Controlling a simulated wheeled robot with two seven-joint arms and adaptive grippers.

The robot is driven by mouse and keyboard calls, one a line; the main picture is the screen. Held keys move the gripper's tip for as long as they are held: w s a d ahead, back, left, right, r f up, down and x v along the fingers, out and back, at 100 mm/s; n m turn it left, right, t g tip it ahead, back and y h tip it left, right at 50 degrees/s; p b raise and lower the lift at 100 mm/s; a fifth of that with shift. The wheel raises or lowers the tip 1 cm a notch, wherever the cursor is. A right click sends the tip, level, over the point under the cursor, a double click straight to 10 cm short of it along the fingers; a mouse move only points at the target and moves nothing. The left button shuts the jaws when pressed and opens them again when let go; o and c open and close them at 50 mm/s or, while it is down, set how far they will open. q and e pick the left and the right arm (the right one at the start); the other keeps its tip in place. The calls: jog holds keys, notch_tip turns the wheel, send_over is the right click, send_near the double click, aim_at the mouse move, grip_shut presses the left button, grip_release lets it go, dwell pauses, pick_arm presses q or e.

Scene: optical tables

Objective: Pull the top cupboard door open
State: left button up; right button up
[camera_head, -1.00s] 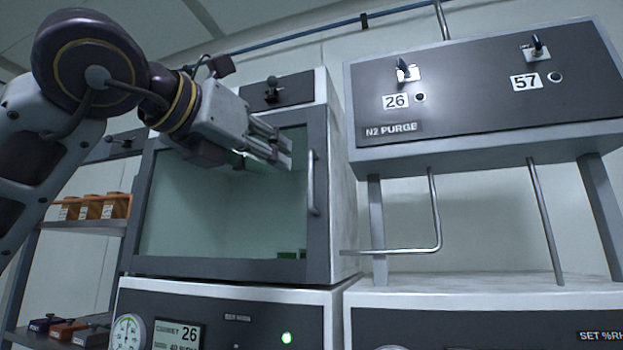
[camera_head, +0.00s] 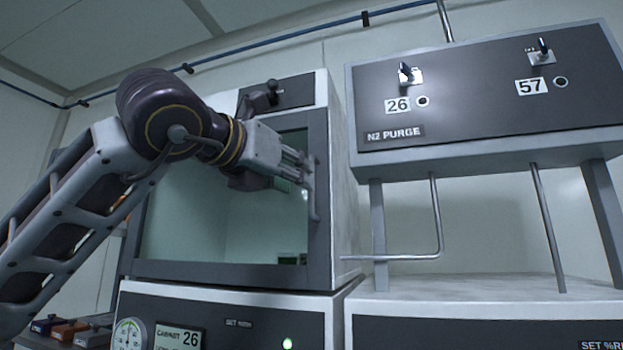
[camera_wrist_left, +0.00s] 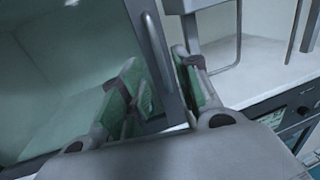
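The top cupboard door (camera_head: 220,271) has a dark frame around a greenish window and looks shut. Its upright bar handle (camera_head: 315,200) is on the right side of the frame. My left gripper (camera_head: 304,172) is at the upper part of the handle, its fingers pointing right. In the left wrist view, my left gripper (camera_wrist_left: 160,78) is open, with green pads. The handle (camera_wrist_left: 158,55) runs between the two fingers, with a gap visible; I cannot tell whether either finger touches it. My right gripper is not in view.
A control box marked N2 PURGE (camera_head: 480,90) overhangs on the right, on posts. A bent metal pipe (camera_head: 437,215) reaches left towards the cupboard's side. A lower cabinet with a gauge and display (camera_head: 181,338) stands beneath. A latch (camera_head: 262,92) sits above the door.

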aim_at(312, 209)
pick_arm(q)
jog(key=shift+p+x, duration=1.15)
jog(key=shift+x, duration=2.45)
grip_shut()
